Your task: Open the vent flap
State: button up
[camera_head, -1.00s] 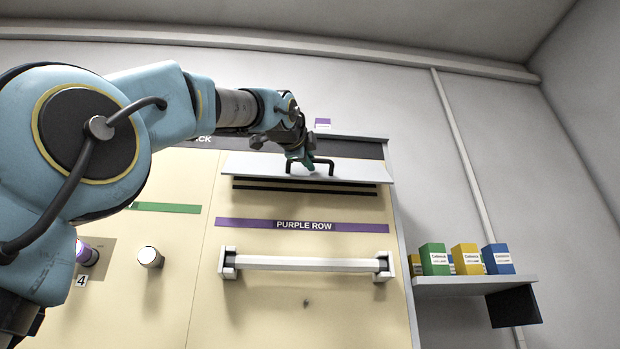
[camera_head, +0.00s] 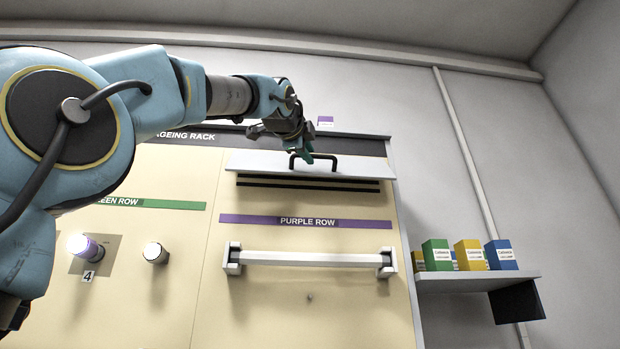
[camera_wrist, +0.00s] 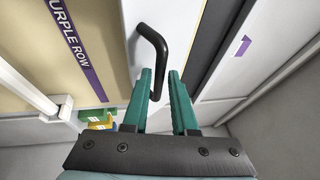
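The vent flap (camera_head: 255,161) is a pale panel with a black bar handle (camera_head: 328,157), high on the rack. It slants out above dark slots (camera_head: 300,184); I cannot tell its exact angle. The flap face (camera_wrist: 120,12) also shows there.
A white horizontal bar (camera_head: 305,259) on two brackets sits below the purple row label (camera_head: 260,220). A shelf (camera_head: 455,285) with several small boxes is at right.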

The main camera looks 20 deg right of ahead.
jog(key=b+v, duration=0.3)
jog(key=v, duration=0.5)
jog(key=shift+s+a, duration=0.15)
jog(key=shift+a, duration=0.1)
